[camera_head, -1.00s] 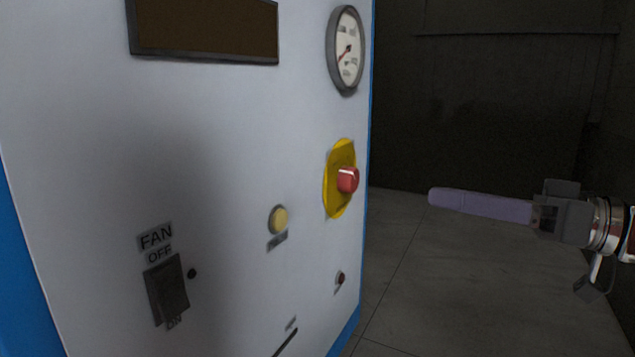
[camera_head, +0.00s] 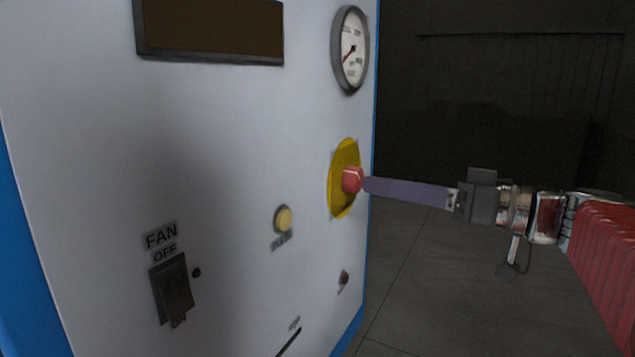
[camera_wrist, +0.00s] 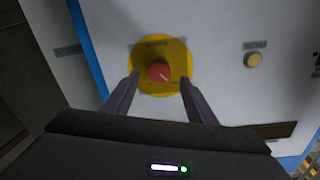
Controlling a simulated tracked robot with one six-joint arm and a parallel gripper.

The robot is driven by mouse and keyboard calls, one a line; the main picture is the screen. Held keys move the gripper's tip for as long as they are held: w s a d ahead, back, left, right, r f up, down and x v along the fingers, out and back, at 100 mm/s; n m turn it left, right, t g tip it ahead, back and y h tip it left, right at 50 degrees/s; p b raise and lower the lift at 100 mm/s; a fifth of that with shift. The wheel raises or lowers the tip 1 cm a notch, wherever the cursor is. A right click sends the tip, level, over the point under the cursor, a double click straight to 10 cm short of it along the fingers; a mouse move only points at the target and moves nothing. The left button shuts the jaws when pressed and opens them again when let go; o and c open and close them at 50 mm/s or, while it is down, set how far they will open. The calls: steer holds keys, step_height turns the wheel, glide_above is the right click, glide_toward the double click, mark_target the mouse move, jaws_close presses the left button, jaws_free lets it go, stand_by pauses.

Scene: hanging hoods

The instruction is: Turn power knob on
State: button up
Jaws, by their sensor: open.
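A red knob (camera_head: 352,180) sits on a round yellow plate (camera_head: 341,200) on the white panel, at the panel's right side. In the wrist view the red knob (camera_wrist: 159,71) lies between my two fingers, with the yellow plate (camera_wrist: 178,54) behind it. My gripper (camera_head: 370,186) comes from the right with its purple fingers level, the tips at or just beside the knob in the head view. In the wrist view my gripper (camera_wrist: 159,82) is open, one finger on each side of the knob with gaps. Whether a finger touches it I cannot tell.
Open floor (camera_head: 440,270) lies right of the panel.

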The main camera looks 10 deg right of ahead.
mark_target(360, 181)
steer(key=shift+x, duration=1.9)
steer(key=shift+c, duration=0.3)
